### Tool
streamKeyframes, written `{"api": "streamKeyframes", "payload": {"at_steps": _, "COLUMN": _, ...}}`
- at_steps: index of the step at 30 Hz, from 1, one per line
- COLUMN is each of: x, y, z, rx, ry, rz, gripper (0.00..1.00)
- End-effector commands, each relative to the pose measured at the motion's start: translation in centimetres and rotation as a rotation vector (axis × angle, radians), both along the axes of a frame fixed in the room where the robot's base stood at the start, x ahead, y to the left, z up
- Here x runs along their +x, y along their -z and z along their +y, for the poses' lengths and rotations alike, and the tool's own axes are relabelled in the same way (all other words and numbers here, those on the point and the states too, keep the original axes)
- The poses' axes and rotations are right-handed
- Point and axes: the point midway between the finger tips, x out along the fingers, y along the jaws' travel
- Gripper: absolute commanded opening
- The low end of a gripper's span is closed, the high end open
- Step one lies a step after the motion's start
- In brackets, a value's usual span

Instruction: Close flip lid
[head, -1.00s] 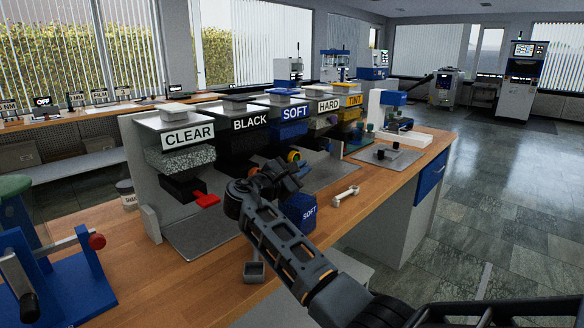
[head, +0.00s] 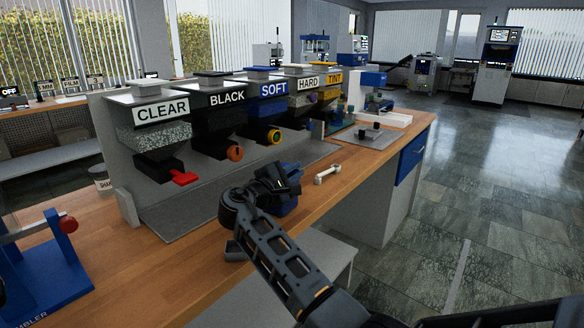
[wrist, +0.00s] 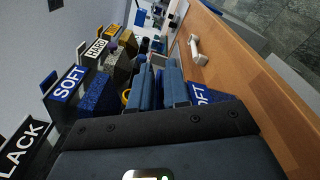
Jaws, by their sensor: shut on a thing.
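My gripper (head: 283,187) is over the front edge of the bench, below and in front of the dispensers. It is shut on a blue box (head: 287,205), which is mostly hidden behind the fingers and wrist. In the wrist view the blue-grey fingers (wrist: 160,88) stand close together, and the box's blue face with a white SOFT label (wrist: 203,95) shows just right of them. I cannot make out a flip lid or its angle on the box.
Dispensers labelled CLEAR (head: 162,112), BLACK, SOFT (head: 273,90), HARD and TINT line the back of the bench. A white dumbbell-shaped piece (head: 328,175) lies right of my gripper. A small grey container (head: 235,251) sits at the front edge.

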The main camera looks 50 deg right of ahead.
Motion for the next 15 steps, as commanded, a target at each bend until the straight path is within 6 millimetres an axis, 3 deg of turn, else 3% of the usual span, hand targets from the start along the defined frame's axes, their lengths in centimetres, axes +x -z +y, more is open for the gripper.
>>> {"api": "streamKeyframes", "payload": {"at_steps": 15, "x": -0.14, "y": 0.82, "z": -0.05, "rx": 0.003, "ry": 0.002, "rz": 0.007, "gripper": 0.0}}
